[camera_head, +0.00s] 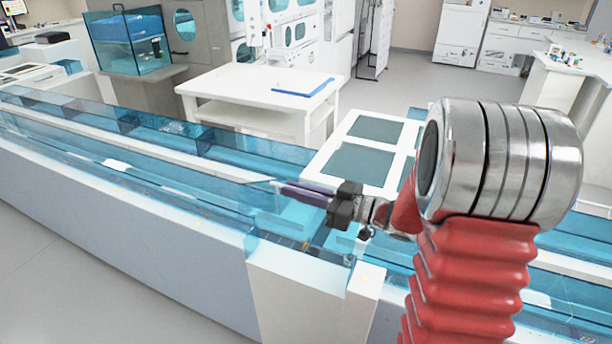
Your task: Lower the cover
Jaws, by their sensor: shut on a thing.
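A long track with clear blue walls (60,150) runs from the left edge towards the lower right. The cover (222,194) appears as a clear blue sheet along the track's near side, just left of my gripper. Its outline is hard to separate from the clear walls, so its exact tilt cannot be told. My gripper (284,188) reaches in from the right, with dark purple fingers pointing left, shut at the cover's right end. The contact at the fingertips is small and partly lost in the clear material.
A white frame with grey-green panels (356,163) lies behind my gripper. A blue glass tank (128,42) is at the back left. Grey floor (420,82) is free at the back.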

